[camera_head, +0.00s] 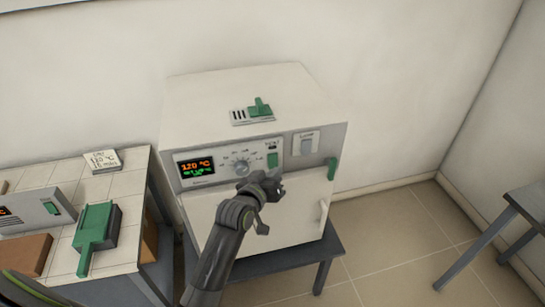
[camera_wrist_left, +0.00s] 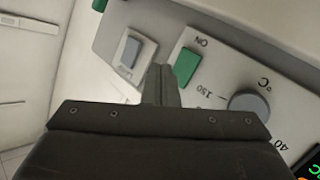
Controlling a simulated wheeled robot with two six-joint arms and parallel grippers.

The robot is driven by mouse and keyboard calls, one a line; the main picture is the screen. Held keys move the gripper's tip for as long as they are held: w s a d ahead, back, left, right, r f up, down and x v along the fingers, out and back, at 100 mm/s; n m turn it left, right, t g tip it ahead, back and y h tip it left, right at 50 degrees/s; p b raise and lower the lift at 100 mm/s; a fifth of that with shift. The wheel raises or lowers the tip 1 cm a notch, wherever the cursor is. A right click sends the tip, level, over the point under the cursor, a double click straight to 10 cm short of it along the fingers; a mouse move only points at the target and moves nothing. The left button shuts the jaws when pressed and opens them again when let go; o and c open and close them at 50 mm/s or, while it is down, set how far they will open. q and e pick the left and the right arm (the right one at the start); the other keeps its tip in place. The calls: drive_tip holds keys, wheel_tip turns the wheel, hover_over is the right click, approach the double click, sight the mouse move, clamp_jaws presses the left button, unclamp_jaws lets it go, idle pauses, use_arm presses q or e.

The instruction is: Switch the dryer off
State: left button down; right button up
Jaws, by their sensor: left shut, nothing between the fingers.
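The dryer (camera_head: 255,105) is a white box on a dark stand, with a lit display (camera_head: 195,167) reading 120 °C. Its front panel has a round grey dial (camera_head: 241,166), a green rocker switch (camera_head: 272,160) and a grey rocker switch (camera_head: 306,146) on a separate plate. In the left wrist view, the green switch (camera_wrist_left: 187,68) has ON printed beside it, near the dial (camera_wrist_left: 249,106) and the grey switch (camera_wrist_left: 131,52). My left gripper (camera_head: 277,181) is shut and empty, just below the green switch. I cannot tell whether its tips (camera_wrist_left: 162,72) touch the panel.
A grey table (camera_head: 525,205) stands right; the floor (camera_head: 400,235) between is clear.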

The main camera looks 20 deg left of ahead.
use_arm(q)
drive_tip(key=s+d, duration=0.2)
drive_tip(key=shift+s+f, duration=0.15)
drive_tip(key=shift+s, duration=0.25)
drive_tip(key=shift+a, duration=0.1)
drive_tip(key=s+a+f+g+y+b, duration=0.15)
drive_tip(key=s+f, duration=0.35)
drive_tip(key=f, duration=0.8)
drive_tip(key=s+a+f+m+g+b, duration=0.1)
drive_tip(key=s+a+f+g+b, duration=0.2)
drive_tip(key=f, duration=1)
drive_tip(key=s+a+f+g+y+b, duration=0.1)
drive_tip(key=s+f+g, duration=0.35)
drive_tip(key=f, duration=0.75)
drive_tip(key=s+a+f+g+b, duration=0.1)
drive_tip(key=s+a+f, duration=0.1)
drive_tip(key=s+f, duration=0.5)
drive_tip(key=s+a+f+m+g+b, duration=0.1)
drive_tip(key=s+f, duration=0.7)
drive_tip(key=s, duration=0.9)
drive_tip(key=s+a+f+g+b, duration=0.2)
drive_tip(key=s+f, duration=0.5)
drive_tip(key=s, duration=0.5)
drive_tip(key=a+g, duration=0.1)
drive_tip(key=a, duration=0.1)
drive_tip(key=shift+s+a+f+y, duration=0.25)
drive_tip(key=shift+s+a+y, duration=0.1)
